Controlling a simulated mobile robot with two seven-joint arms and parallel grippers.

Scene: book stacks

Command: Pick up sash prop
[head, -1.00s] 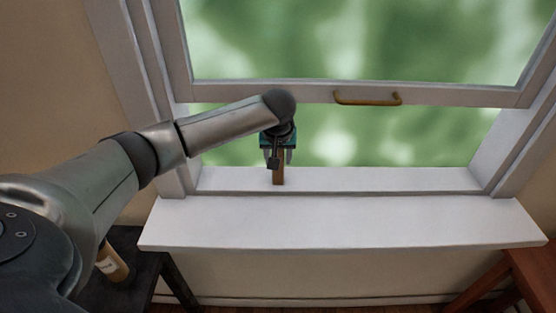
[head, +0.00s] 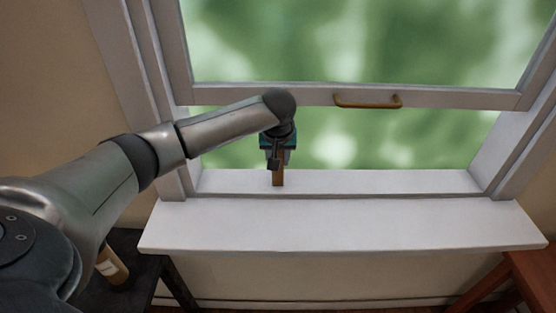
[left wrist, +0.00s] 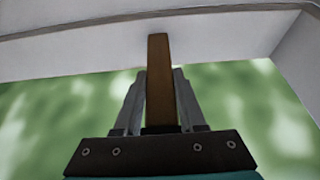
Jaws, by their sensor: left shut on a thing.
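The sash prop (head: 278,178) is a narrow brown wooden stick. It stands upright on the white window sill, under the raised sash, left of its middle. My left gripper (head: 278,160) is shut on its upper part. In the left wrist view the prop (left wrist: 160,70) runs between the two grey fingers of the gripper (left wrist: 160,100), which close in on it from both sides. The prop's top is hidden by the gripper in the head view. My right gripper is not in view.
The raised window sash (head: 450,97) has a brass handle (head: 368,101) on its lower rail, right of my left gripper. The sill (head: 340,225) is otherwise bare. A dark table (head: 145,250) with a bottle (head: 112,266) stands lower left; a reddish-brown table (head: 530,275) stands lower right.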

